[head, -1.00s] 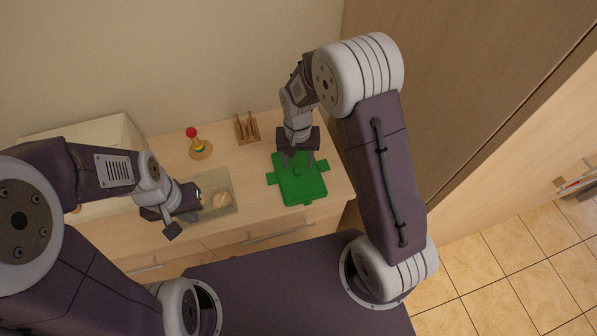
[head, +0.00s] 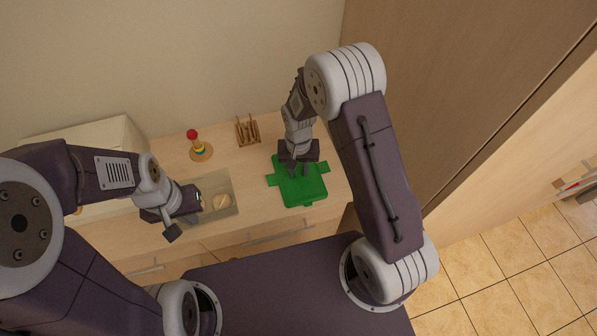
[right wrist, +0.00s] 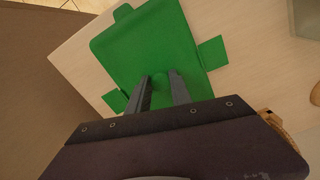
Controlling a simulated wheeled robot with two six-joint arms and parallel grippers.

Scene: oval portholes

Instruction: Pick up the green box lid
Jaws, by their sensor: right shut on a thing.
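The green box lid (head: 303,190) lies on the wooden counter at the right, a flat panel with side tabs. It fills the upper middle of the right wrist view (right wrist: 145,50), with a small round green knob (right wrist: 160,82) between the fingers. My right gripper (head: 298,172) is above the lid with its fingers shut on the knob; the fingers (right wrist: 161,85) also show in the right wrist view. The box, if any, is hidden under the lid. My left gripper (head: 187,219) hangs over the counter's left part; its fingers are partly hidden.
A grey tray (head: 222,213) holding a pale round object stands near my left gripper. A ring stacker with a red top (head: 198,146) and a small wooden rack (head: 247,130) stand at the back. A tall brown cabinet (head: 440,80) is to the right.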

